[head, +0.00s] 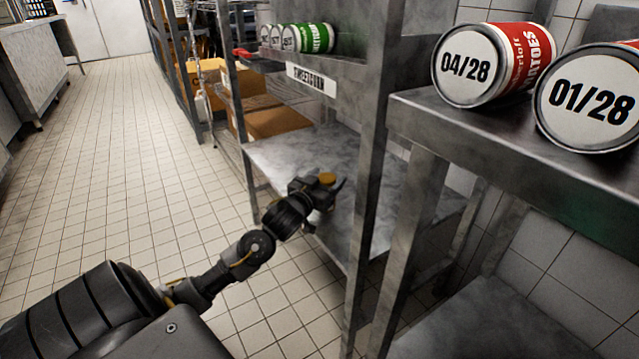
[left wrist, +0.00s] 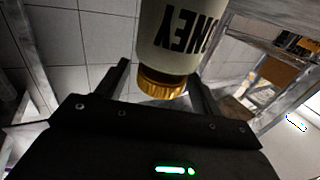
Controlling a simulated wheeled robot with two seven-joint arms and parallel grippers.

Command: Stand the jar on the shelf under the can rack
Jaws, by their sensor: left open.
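The jar shows in the head view as a gold-orange lid (head: 327,178), with its body hidden behind my left gripper (head: 331,187). In the left wrist view the jar (left wrist: 182,38) has a pale label with dark letters and a gold lid, and looks upside down there. My left gripper is open, with a finger on either side of the lid. The lid faces up over the grey metal shelf (head: 285,157) under the can rack (head: 350,72). Whether the jar's base touches the shelf is hidden. My right gripper is out of view.
Green-labelled cans (head: 316,38) lie on the rack above a "SWEETCORN" sign (head: 311,78). Red-labelled cans (head: 468,66) lie on a metal ledge at right. A metal post (head: 372,150) stands right of the gripper. Cardboard boxes (head: 275,122) sit behind; tiled floor (head: 130,150) is clear at left.

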